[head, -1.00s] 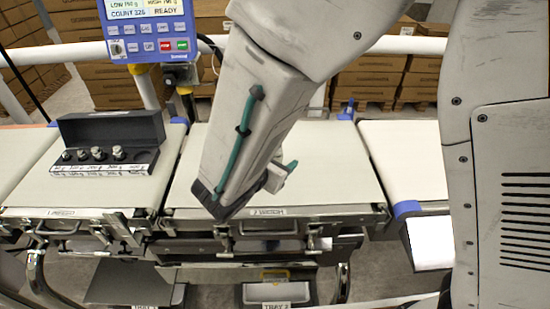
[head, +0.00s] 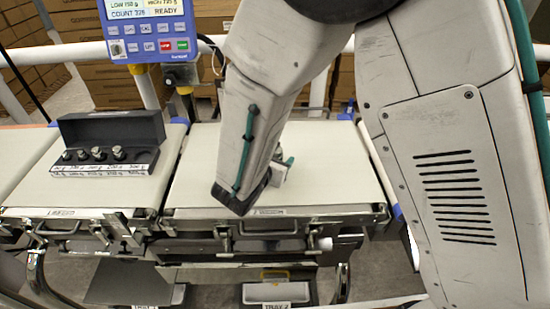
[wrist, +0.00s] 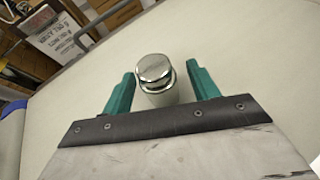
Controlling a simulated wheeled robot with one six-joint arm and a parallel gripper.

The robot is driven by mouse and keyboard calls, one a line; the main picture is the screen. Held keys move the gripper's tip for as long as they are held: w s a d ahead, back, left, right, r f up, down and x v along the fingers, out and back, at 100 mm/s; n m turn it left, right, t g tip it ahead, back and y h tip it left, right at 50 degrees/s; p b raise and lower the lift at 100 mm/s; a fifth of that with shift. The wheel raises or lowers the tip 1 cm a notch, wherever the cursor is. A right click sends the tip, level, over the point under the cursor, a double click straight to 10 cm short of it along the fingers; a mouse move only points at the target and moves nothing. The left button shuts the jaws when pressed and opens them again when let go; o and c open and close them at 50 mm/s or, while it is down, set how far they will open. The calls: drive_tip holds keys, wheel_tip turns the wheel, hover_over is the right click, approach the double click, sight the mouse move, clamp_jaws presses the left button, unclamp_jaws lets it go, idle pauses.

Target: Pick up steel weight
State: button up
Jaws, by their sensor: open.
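A shiny steel weight (wrist: 155,80) with a knobbed top stands on the pale belt in the wrist view. It is between the two green fingers of my gripper (wrist: 160,72), which are open. Several other steel weights (head: 118,153) stand in a row in an open dark case (head: 110,126) on the left belt.
A blue checkweigher display (head: 150,30) stands on a post at the back. The middle belt (head: 335,165) is clear around my gripper. White rails (head: 60,52) and stacked cartons are behind. A tray (head: 278,292) sits below the belt's front edge.

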clamp_jaws()
drive_tip(key=shift+r, duration=0.1)
